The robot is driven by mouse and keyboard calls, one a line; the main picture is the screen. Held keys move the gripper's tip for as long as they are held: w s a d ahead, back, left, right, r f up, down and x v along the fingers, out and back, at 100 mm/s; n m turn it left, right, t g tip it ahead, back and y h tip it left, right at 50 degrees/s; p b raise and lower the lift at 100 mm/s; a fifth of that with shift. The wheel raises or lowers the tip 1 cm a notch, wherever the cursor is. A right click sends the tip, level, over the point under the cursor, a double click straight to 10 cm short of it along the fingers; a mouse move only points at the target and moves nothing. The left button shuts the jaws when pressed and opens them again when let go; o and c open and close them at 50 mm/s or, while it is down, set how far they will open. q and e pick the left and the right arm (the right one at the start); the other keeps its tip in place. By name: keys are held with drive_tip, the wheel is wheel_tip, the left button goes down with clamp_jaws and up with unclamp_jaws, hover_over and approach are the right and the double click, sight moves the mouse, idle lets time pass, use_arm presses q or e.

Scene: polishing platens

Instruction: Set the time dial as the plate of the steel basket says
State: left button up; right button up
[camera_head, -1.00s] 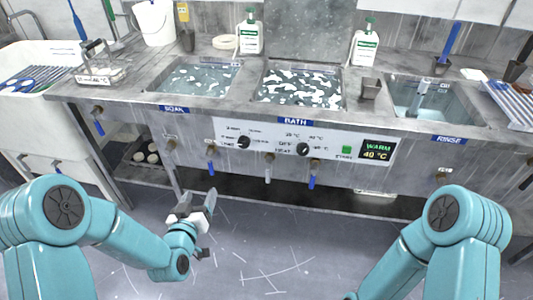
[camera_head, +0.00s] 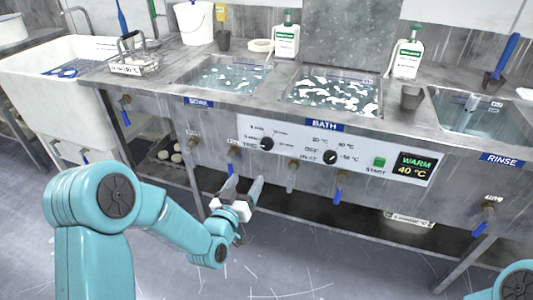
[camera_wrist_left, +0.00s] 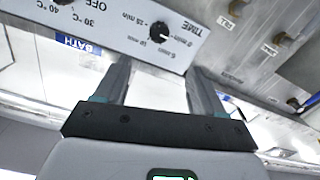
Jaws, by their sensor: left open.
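The time dial (camera_head: 267,144) is a black knob on the white panel under the BATH label, with minute marks around it. It also shows in the left wrist view (camera_wrist_left: 158,31), beyond the fingertips; its exact setting is hard to read. The steel basket (camera_head: 134,52) stands on the bench at the upper left. Its white plate (camera_head: 127,69) faces me; its print is too small to read surely. My left gripper (camera_head: 245,184) is open and empty, below and left of the dial, apart from it. In the left wrist view its fingers (camera_wrist_left: 160,72) are spread. My right gripper is out of view.
The heat dial (camera_head: 330,157), green START button (camera_head: 379,162) and display (camera_head: 416,165) reading WARM 40 °C sit right of the time dial. Blue-handled taps (camera_head: 340,190) stick out below the panel. A white sink (camera_head: 60,100) is at the left.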

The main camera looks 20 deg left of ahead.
sight(266, 147)
use_arm(q)
drive_tip(key=w, duration=1.4)
drive_tip(key=shift+w+d, duration=0.3)
drive_tip(key=shift+w, duration=0.1)
drive_tip(key=shift+b, duration=0.3)
drive_tip(key=c, duration=1.1)
